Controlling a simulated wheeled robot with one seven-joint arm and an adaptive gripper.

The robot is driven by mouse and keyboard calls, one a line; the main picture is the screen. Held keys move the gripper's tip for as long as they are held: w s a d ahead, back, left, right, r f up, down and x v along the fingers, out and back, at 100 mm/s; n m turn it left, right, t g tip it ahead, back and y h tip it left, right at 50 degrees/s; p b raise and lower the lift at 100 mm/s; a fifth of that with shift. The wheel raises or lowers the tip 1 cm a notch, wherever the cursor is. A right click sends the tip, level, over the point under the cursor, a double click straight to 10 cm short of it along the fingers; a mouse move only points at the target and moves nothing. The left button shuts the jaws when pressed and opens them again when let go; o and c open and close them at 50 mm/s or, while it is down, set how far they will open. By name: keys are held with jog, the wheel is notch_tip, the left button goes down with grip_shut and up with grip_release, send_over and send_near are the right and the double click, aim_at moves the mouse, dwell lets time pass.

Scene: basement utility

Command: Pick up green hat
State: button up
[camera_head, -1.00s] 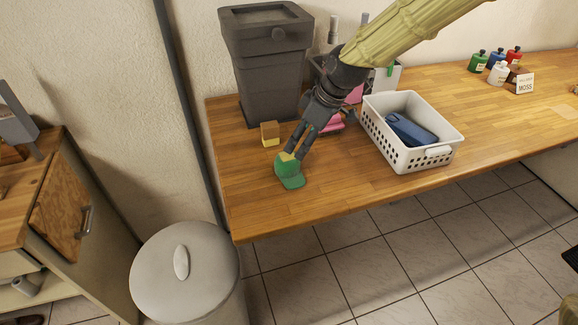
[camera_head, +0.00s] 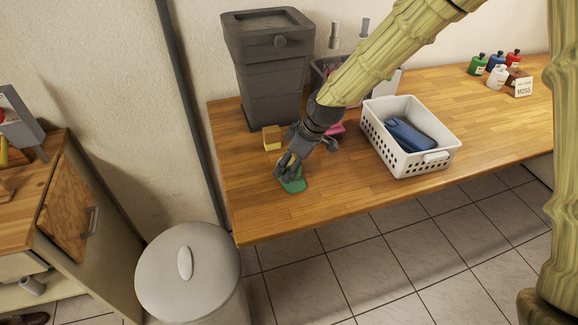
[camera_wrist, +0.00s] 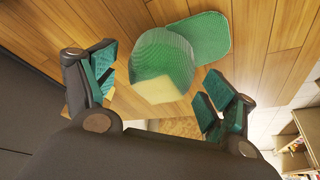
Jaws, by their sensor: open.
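The green hat (camera_head: 293,184) is a cap with a brim and a pale yellow panel. It lies on the wooden table (camera_head: 262,215) near its left front part. In the wrist view the hat (camera_wrist: 165,58) sits just beyond and between the fingers, brim to the upper right. My gripper (camera_head: 283,176) is over the hat in the head view and hides much of its crown. In the wrist view my gripper (camera_wrist: 158,92) is open, with one teal-padded finger on each side. I cannot tell whether a finger touches the hat.
A sponge-like block (camera_head: 272,138) lies close behind my gripper. A dark grey bin (camera_head: 265,70) stands at the back left. A white basket (camera_head: 440,135) with a blue item (camera_head: 410,134) stands to the right. A lidded bin (camera_head: 190,275) stands on the floor in front.

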jog(key=shift+a+f, duration=0.15)
jog(key=shift+f, duration=0.3)
jog(key=c, duration=1.1)
jog(key=shift+r, duration=0.15)
